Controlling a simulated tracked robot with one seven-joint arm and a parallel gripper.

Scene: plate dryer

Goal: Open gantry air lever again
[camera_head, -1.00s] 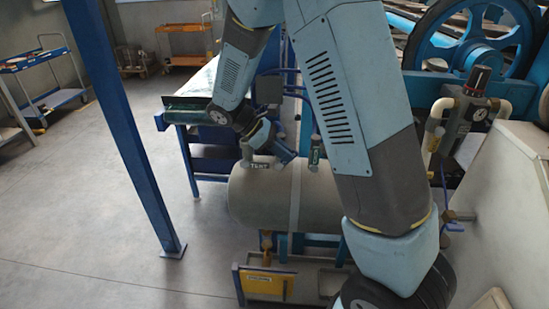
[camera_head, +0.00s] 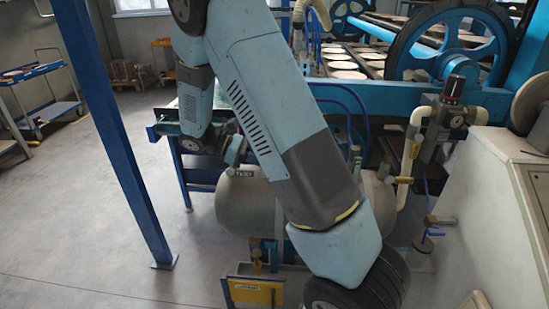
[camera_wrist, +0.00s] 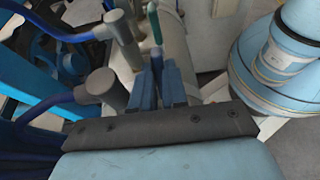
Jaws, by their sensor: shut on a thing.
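In the wrist view, my gripper (camera_wrist: 163,72) has its two blue fingers close together, shut on a thin lever (camera_wrist: 154,26) with a teal-green handle. The handle sticks out beyond the fingertips, above the pale air tank (camera_wrist: 172,45). The fingers partly cover the lever's lower part. In the head view, the tank (camera_head: 240,203) lies under my arm.
Grey pipe fittings (camera_wrist: 118,28) with blue hoses stand close left of the fingers. An air regulator (camera_head: 440,120) with a pipe stands right of the arm. A blue post (camera_head: 125,140) rises at the left. Floor between post and trolley (camera_head: 45,95) is clear.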

